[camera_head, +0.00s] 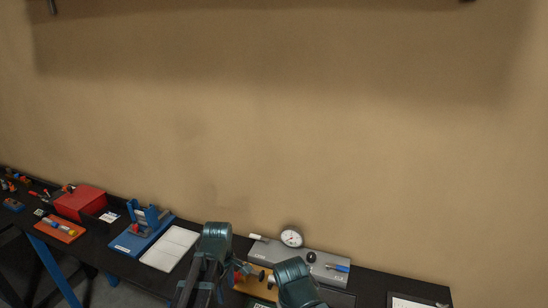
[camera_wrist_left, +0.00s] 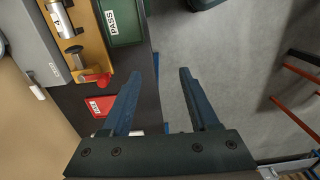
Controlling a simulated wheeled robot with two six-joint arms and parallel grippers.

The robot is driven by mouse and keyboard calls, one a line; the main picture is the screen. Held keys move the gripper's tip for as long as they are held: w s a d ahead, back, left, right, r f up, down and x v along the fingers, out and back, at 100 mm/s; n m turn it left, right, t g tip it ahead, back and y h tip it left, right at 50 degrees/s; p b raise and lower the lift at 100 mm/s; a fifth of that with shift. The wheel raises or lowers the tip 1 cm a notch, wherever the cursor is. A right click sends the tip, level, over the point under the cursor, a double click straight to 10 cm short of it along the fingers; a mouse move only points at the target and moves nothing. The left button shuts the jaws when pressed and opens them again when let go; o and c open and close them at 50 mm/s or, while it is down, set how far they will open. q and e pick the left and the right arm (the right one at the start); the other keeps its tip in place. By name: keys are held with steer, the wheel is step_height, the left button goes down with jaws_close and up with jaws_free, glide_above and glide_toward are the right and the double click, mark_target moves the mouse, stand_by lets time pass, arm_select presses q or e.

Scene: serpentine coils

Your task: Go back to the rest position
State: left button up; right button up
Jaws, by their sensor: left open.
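My left gripper (camera_head: 196,292) is low in the head view, in front of the dark bench (camera_head: 372,285). In the left wrist view the left gripper (camera_wrist_left: 158,85) is open, with two blue fingers apart and nothing between them. Its fingers point over the bench's edge and the grey floor. A dark teal arm link of mine (camera_head: 296,282) shows to its right in the head view; the right gripper's jaws cannot be seen.
A white tray (camera_head: 171,247), blue fixture (camera_head: 130,240) and red box (camera_head: 80,202) lie left on the bench. A grey base with a dial gauge (camera_head: 291,237) stands behind my arms. The wrist view shows a green PASS tray (camera_wrist_left: 122,22) and orange fixture (camera_wrist_left: 88,45).

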arm_select(q)
steer(key=s+d+f+m+b, duration=0.2)
steer(key=s+f+m+b, duration=0.2)
steer(key=f+m+b, duration=0.1)
steer(key=s+d+f+m+b, duration=0.3)
steer(key=f+m+b, duration=0.3)
steer(key=f+b, duration=0.2)
steer(key=s+d+f+m+y+b, duration=0.1)
steer(key=s+d+f+m+b, duration=0.2)
steer(key=s+f+m+b, duration=0.2)
step_height(320, 180, down, 2)
steer(key=shift+d+f+m+b, duration=0.15)
steer(key=shift+f+m+b, duration=0.05)
steer(key=shift+m+b, duration=0.6)
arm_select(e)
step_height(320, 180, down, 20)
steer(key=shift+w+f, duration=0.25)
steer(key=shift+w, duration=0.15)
